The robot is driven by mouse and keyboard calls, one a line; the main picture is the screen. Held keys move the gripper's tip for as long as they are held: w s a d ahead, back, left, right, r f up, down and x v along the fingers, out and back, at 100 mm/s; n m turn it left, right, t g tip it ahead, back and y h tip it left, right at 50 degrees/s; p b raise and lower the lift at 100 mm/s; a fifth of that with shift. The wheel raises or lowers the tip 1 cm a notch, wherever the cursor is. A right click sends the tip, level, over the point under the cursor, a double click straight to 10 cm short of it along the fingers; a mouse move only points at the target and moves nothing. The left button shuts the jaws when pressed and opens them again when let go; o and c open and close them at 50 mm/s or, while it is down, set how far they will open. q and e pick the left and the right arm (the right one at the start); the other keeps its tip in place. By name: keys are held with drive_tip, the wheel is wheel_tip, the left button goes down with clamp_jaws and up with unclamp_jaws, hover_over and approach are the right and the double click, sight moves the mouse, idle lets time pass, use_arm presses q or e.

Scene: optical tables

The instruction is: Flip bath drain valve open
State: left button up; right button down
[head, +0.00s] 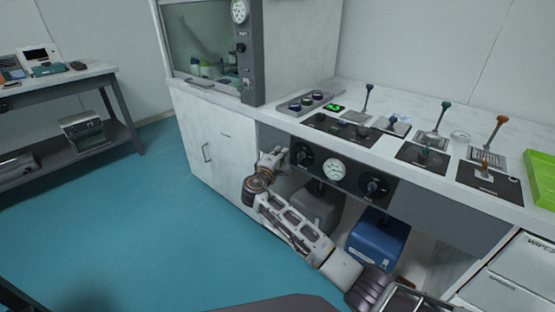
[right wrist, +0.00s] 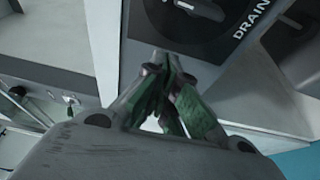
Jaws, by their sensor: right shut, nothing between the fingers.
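The drain valve (head: 302,155) is the left round black dial on the grey front panel under the counter. In the right wrist view the dial (right wrist: 222,14) is cut by the top edge, with the word DRAIN beside it and part of its handle visible. My right gripper (head: 281,153) is just left of this dial. My left gripper is not in view.
A round gauge (head: 334,169) and a second black valve knob (head: 373,187) are on the same panel. A grey unit (head: 318,207) and a blue unit (head: 377,240) stand beneath. The counter above holds several levers. A green tray (head: 541,178) is at right. The floor at left is clear.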

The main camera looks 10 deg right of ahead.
sight(300, 157)
drive_tip(key=shift+w+d, duration=0.15)
drive_tip(key=shift+d, duration=0.3)
drive_tip(key=shift+s+d, duration=0.6)
drive_tip(key=shift+s, duration=0.15)
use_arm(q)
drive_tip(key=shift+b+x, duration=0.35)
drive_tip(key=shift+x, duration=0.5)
use_arm(e)
drive_tip(key=shift+s+d, duration=0.45)
drive_tip(key=shift+s, duration=0.15)
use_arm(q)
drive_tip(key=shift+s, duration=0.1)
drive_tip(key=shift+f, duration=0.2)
